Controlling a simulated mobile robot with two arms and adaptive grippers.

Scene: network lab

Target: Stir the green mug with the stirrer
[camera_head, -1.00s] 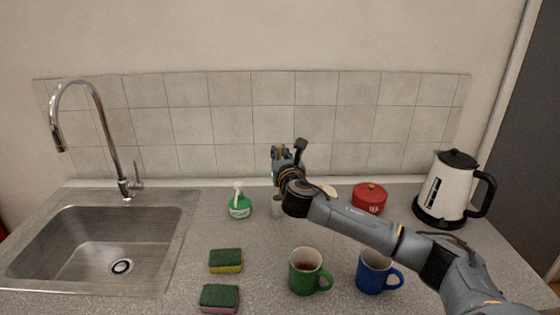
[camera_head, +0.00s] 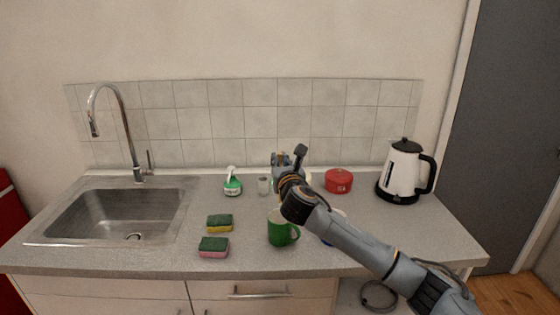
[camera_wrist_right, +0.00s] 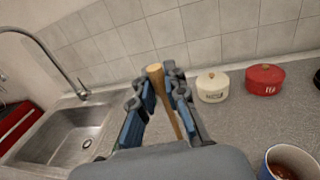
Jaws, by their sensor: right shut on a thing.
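The green mug (camera_head: 281,232) stands on the counter in the head view, just below my right gripper and partly behind my arm; a dark drink showed in it earlier. My right gripper (camera_head: 284,160) is raised above the counter behind the mug. In the right wrist view it (camera_wrist_right: 158,92) is shut on the wooden stirrer (camera_wrist_right: 155,73), whose thick end sticks up between the fingers and whose shaft runs down behind them. The stirrer's lower end is hidden. My left gripper is not in view.
A blue mug with brown liquid (camera_wrist_right: 288,165) is mostly hidden by my arm in the head view. The sink (camera_head: 118,212) is left.

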